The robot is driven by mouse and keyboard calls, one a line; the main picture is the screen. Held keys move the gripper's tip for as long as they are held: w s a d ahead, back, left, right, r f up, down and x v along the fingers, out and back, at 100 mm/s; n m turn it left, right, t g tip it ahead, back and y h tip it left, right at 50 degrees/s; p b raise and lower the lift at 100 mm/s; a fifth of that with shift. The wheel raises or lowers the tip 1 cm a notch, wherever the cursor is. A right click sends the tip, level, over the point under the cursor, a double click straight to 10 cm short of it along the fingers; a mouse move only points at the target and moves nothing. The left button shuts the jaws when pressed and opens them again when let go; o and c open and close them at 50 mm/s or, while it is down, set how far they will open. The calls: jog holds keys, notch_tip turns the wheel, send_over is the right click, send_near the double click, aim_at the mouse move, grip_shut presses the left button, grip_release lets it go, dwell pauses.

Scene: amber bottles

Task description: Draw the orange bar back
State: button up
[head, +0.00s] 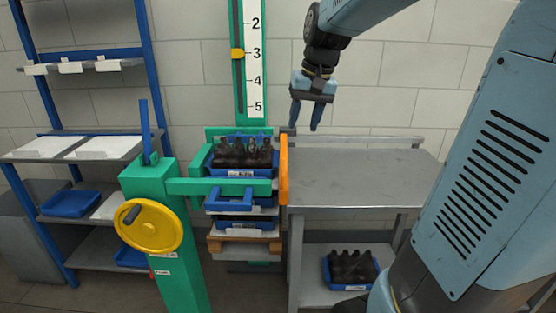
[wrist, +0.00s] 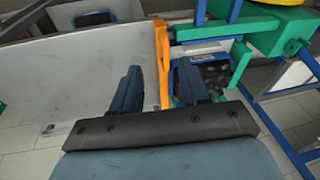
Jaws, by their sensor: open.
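The orange bar (head: 284,169) stands upright at the right side of the green frame (head: 222,187), between the frame and the grey table. In the wrist view the orange bar (wrist: 162,65) runs along the table's edge, beyond and between my fingers. My gripper (head: 304,128) hangs above the back left part of the table, fingers pointing down, open and empty. In the wrist view my gripper (wrist: 157,85) shows both blue fingers apart. I see no contact between the fingers and the bar. A blue crate of dark bottles (head: 240,157) sits in the green frame, left of the bar.
The grey table (head: 360,177) has a clear top and a low back rail. Another blue crate of bottles (head: 350,270) is on its lower shelf. A yellow handwheel (head: 149,226) is at the frame's front left. A scale (head: 254,65) stands behind. A blue shelf rack (head: 70,147) is left.

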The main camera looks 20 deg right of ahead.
jog(key=m+g, duration=0.1)
jog(key=g, duration=0.1)
send_over(284, 163)
jog(key=s+d, duration=0.2)
jog(key=d, duration=0.1)
notch_tip(284, 163, down, 3)
jog(key=shift+y, duration=0.3)
jog(key=a+f, duration=0.1)
jog(key=f, duration=0.3)
jog(key=w+f, duration=0.1)
jog(key=f, duration=0.4)
jog(key=a+f, duration=0.1)
jog(key=f, duration=0.3)
jog(key=shift+w+a+f, duration=0.3)
jog(key=shift+a+f, duration=0.05)
jog(key=shift+f, duration=0.05)
grip_shut()
